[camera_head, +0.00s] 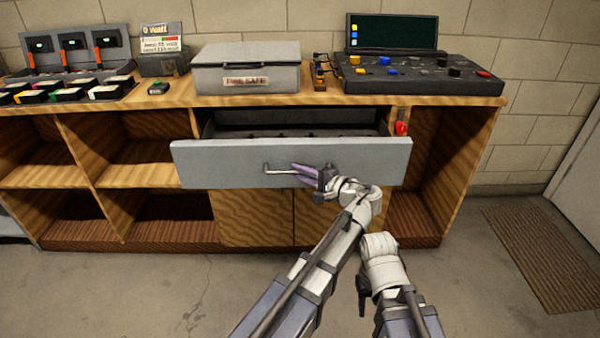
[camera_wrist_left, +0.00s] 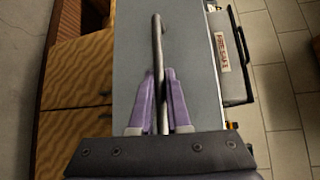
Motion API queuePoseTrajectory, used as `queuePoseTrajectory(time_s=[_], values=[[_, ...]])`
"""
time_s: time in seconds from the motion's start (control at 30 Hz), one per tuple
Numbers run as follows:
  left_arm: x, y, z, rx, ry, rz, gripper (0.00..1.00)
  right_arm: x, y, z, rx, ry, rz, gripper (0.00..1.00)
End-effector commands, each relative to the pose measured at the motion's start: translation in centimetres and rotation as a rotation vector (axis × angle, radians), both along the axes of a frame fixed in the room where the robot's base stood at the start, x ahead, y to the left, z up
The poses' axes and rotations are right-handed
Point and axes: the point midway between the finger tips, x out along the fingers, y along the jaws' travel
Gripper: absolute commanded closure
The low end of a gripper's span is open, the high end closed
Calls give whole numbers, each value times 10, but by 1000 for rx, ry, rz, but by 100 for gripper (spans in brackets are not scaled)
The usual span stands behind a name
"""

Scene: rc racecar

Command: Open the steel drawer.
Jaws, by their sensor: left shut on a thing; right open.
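The steel drawer (camera_head: 220,165) is pulled out from the wooden bench, and its dark inside (camera_head: 290,124) shows behind the grey front panel. A thin metal bar handle (camera_head: 282,171) runs across the front. My left gripper (camera_head: 305,170) is shut on the handle; its purple fingers lie on both sides of the bar in the left wrist view (camera_wrist_left: 160,95). The grey drawer front (camera_wrist_left: 130,60) fills the middle of that view. My right gripper (camera_head: 362,300) is low in front of the bench, apart from the drawer; its fingers are partly hidden by the wrist.
On the wooden bench top (camera_head: 190,92) stand a grey fire safe box (camera_head: 247,68), a control console (camera_head: 420,75) and a charger rack (camera_head: 70,60). A red object (camera_head: 402,128) hangs near the drawer's right end. A brown mat (camera_head: 550,250) lies at right. The floor in front is clear.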

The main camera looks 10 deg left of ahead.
Motion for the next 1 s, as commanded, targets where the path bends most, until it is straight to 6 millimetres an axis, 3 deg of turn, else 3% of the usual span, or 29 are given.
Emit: queuePoseTrajectory(time_s=[0.33, 0.37, 0.63, 1.0], values=[[1, 0, 1, 2, -1, -1, 100, 0, 0, 0, 0, 0, 0, 50], [1, 0, 1, 2, -1, -1, 84, 0, 0, 0, 0, 0, 0, 50], [0, 0, 1, 2, -1, -1, 55, 0, 0, 0, 0, 0, 0, 50], [0, 1, 2, 2, -1, 0, 55, 0, 0, 1, 0, 0, 0, 50]])
